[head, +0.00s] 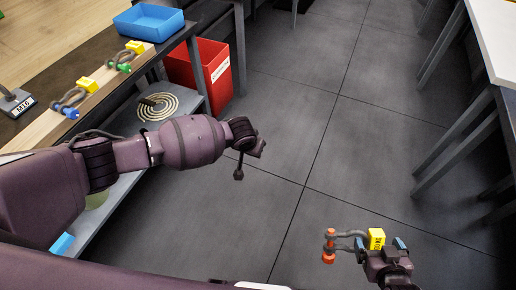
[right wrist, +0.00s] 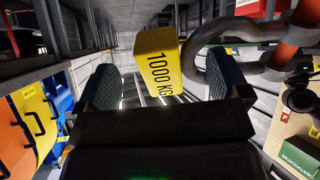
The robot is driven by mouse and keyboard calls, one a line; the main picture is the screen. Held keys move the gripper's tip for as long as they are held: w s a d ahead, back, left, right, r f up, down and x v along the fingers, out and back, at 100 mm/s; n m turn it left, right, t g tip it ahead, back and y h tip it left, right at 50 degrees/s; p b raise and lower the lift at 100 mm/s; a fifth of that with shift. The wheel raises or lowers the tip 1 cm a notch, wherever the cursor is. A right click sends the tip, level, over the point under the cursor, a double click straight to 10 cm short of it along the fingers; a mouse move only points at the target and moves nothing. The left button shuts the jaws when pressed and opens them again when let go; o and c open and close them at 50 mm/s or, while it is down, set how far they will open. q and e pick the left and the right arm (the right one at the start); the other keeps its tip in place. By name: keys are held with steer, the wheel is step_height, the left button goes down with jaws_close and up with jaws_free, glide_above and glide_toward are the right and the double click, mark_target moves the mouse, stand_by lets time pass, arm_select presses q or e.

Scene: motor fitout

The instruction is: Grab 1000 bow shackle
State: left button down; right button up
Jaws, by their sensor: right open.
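A grey bow shackle (head: 348,235) with an orange-red pin (head: 328,257) and a yellow tag (head: 376,238) shows at my right gripper (head: 381,244), over the floor. In the right wrist view the tag (right wrist: 160,65) reads 1000 KG, and the grey bow (right wrist: 215,60) curves off to its right. The right gripper's two fingers (right wrist: 163,88) are apart, with the tag between them and gaps visible beside it. My left gripper (head: 245,145) is small and turned away at the end of the left arm; its jaws are unclear.
On the wooden bench (head: 42,125) at left are a green-pinned shackle (head: 120,62), a blue-pinned shackle (head: 70,103), an M10-labelled piece (head: 18,103) and a blue tray (head: 149,21). A red bin (head: 203,78) stands beside it. Grey floor (head: 300,110) is open; a table stands at right.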

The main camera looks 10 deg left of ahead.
steer(key=shift+d, duration=0.15)
steer(key=shift+a, duration=0.45)
steer(key=shift+o, duration=0.2)
steer(key=shift+d, duration=0.15)
stand_by(0.5)
